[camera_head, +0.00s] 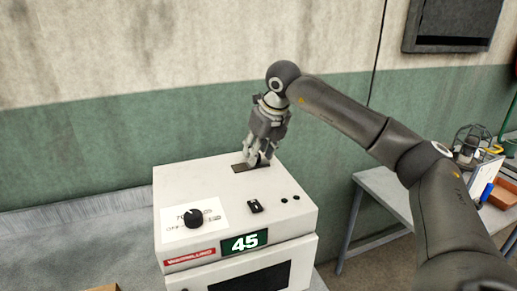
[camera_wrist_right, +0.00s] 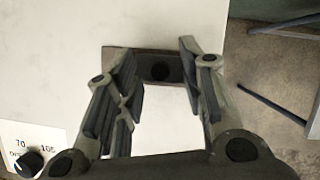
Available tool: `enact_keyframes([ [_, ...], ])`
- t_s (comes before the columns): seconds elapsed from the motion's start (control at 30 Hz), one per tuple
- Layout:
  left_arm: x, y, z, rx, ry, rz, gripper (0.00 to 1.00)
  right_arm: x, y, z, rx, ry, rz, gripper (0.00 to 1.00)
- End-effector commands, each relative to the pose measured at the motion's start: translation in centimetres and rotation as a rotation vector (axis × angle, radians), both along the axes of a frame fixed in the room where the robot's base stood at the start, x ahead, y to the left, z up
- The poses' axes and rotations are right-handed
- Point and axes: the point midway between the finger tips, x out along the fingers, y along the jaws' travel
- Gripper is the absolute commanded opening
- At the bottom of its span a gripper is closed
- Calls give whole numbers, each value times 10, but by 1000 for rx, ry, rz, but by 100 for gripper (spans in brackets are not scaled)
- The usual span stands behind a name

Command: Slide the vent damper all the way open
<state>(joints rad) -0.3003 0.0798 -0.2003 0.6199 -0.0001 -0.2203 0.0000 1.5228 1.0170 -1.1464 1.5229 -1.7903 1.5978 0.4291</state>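The vent damper (camera_head: 240,168) is a dark slot plate set in the top of a white oven (camera_head: 175,180), near its back edge. I cannot tell the fingertips' exact height. My left gripper is not in view.
A wall (camera_head: 100,150) stands close behind. At right is a side table (camera_head: 375,190) with a wire-caged item (camera_head: 473,140).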

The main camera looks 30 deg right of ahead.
Motion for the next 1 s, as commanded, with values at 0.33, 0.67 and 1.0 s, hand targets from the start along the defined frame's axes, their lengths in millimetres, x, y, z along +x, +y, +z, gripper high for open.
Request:
enact_keyframes([
  [0.33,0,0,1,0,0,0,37,2,0,-5,0,0,0,37],
  [0.67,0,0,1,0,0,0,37,2,0,-5,0,0,0,0],
  [1.0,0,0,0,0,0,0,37,5,11,-5,2,-1,4,0],
])
